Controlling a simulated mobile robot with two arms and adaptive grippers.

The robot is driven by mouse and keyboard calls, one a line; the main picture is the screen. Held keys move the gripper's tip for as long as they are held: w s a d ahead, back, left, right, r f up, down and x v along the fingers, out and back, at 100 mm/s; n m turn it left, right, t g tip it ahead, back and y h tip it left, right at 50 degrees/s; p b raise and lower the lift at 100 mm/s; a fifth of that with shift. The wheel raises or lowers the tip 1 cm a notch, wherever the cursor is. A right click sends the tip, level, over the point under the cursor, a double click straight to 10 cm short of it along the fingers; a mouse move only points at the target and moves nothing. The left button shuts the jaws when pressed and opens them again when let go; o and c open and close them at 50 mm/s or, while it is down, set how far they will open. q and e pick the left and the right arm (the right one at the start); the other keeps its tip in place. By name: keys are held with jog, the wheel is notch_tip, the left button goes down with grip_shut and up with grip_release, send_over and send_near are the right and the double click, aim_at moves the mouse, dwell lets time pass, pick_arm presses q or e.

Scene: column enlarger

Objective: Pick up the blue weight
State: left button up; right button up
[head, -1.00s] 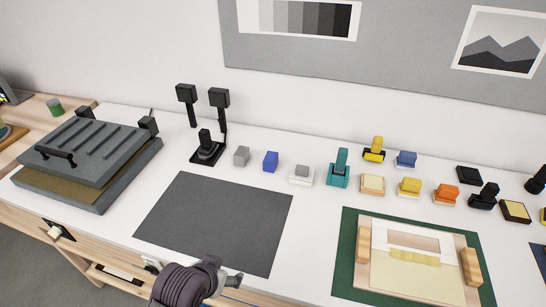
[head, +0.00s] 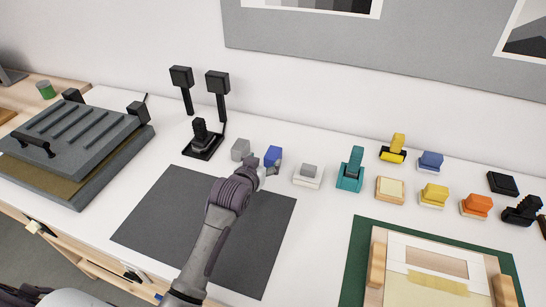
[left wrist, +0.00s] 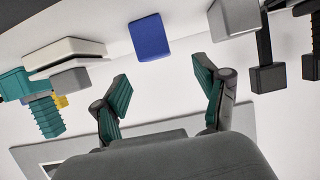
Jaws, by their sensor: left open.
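The blue weight (head: 272,155) is a small blue block on the white bench, between a grey block and a white-based grey block. My left gripper (head: 262,172) is just in front of it in the head view and covers its lower part. In the left wrist view the blue weight (left wrist: 151,38) lies beyond the gap between the two spread fingers, apart from both. The left gripper (left wrist: 165,88) is open and empty. My right gripper does not show.
A grey block (head: 240,149) stands close on the left and a white-based grey block (head: 309,175) on the right. A teal-handled tool (head: 351,170) is farther right. A black stand (head: 201,142) is at the left. The dark mat (head: 160,222) is clear apart from my arm above it.

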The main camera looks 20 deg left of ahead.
aim_at(272, 154)
pick_arm(q)
jog(key=x, duration=0.2)
jog(key=shift+w+f, duration=0.3)
jog(key=shift+w, duration=0.2)
jog(key=shift+w+d+f+p, duration=0.2)
jog(key=shift+w+p, duration=0.25)
jog(key=shift+w, duration=0.2)
jog(key=x, duration=0.3)
jog(key=shift+w+d+f, duration=0.1)
jog(key=shift+w+f, duration=0.05)
jog(key=shift+w, duration=0.05)
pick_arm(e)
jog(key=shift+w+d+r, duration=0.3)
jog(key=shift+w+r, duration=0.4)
pick_arm(q)
jog(key=shift+s, duration=0.1)
jog(key=c, duration=0.4)
grip_shut()
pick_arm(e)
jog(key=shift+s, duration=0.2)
